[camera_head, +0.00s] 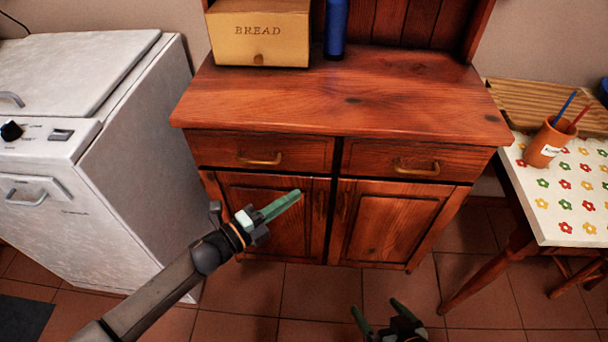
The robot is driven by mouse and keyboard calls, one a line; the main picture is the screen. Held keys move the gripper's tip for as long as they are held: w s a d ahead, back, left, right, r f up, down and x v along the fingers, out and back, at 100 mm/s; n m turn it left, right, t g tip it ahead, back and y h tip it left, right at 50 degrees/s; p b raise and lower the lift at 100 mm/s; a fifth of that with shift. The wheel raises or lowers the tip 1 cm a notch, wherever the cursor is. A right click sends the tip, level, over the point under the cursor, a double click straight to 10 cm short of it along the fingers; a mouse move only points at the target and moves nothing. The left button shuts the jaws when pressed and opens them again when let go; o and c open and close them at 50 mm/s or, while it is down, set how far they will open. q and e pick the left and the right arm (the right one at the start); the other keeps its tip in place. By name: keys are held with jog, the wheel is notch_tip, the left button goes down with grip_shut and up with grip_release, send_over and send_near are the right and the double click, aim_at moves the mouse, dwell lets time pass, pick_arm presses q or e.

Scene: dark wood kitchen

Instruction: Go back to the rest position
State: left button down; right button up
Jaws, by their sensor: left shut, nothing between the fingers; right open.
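My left gripper (283,205) is shut and empty, its green fingers together. It shows in front of the left door of the wooden cabinet (400,105), with its grey arm coming in from the lower left. My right gripper (377,315) is open and empty at the bottom edge, above the tiled floor. Its two green fingers stand apart, and most of its arm is out of the picture.
A white appliance (140,140) stands at the left. A bread box (260,35) and a blue bottle (336,28) stand on the cabinet. A table with a flowered cloth (575,200) and an orange cup (548,145) is at the right. The cabinet's drawers and doors are closed.

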pick_arm(q)
jog(key=s+a+f+n+g+y, duration=0.25)
jog(key=s+f+n+y, duration=0.3)
jog(key=s+n, duration=0.5)
jog(key=s+a+f+n+g+y, duration=0.1)
jog(key=s+a+f+n+y, duration=0.45)
jog(key=n, duration=0.75)
jog(key=s+a+r+n+p, duration=0.1)
jog(key=s+r+p, duration=0.3)
jog(key=r+p, duration=0.6)
jog(key=a+p, duration=0.1)
jog(key=p, duration=0.3)
jog(key=shift+s+r+h+p, duration=0.25)
jog(key=shift+h+p, duration=0.05)
pick_arm(e)
jog(key=s+d+r+h, duration=0.1)
jog(key=d+r, duration=0.2)
jog(key=r, duration=0.7)
jog(key=shift+s+d+r+m, duration=0.2)
jog(key=shift+s+r+m, duration=0.1)
jog(key=shift+s+r, duration=0.1)
pick_arm(q)
jog(key=shift+n, duration=0.25)
